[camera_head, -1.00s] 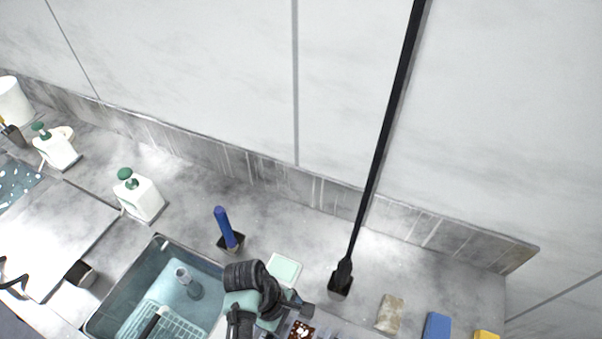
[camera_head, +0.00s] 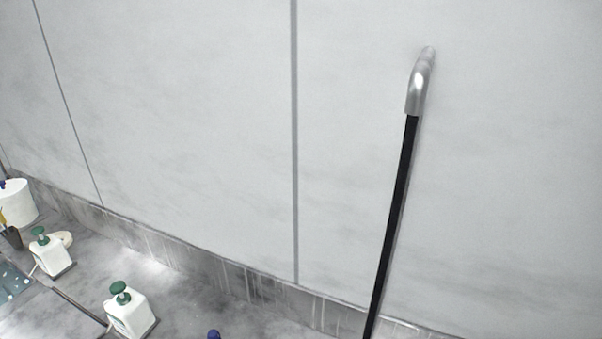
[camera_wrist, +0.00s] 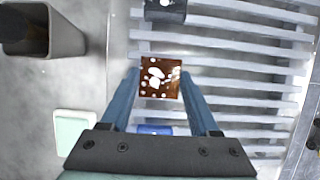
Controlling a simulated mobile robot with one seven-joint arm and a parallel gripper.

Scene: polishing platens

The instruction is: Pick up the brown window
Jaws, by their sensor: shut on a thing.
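The brown window (camera_wrist: 160,78) is a small square brown piece with white spots. In the wrist view it sits between the tips of the two blue fingers of my gripper (camera_wrist: 160,84), which is shut on it. A slatted white rack (camera_wrist: 225,48) lies behind it; I cannot tell whether the window still touches the rack. The head view does not show the window or my gripper.
In the wrist view, a dark cylinder (camera_wrist: 165,10) and a blue object (camera_wrist: 155,130) are near the rack, with a pale green block (camera_wrist: 74,132) and a grey holder (camera_wrist: 55,32) at left. The head view shows pump bottles (camera_head: 130,312) and a black pole (camera_head: 395,215).

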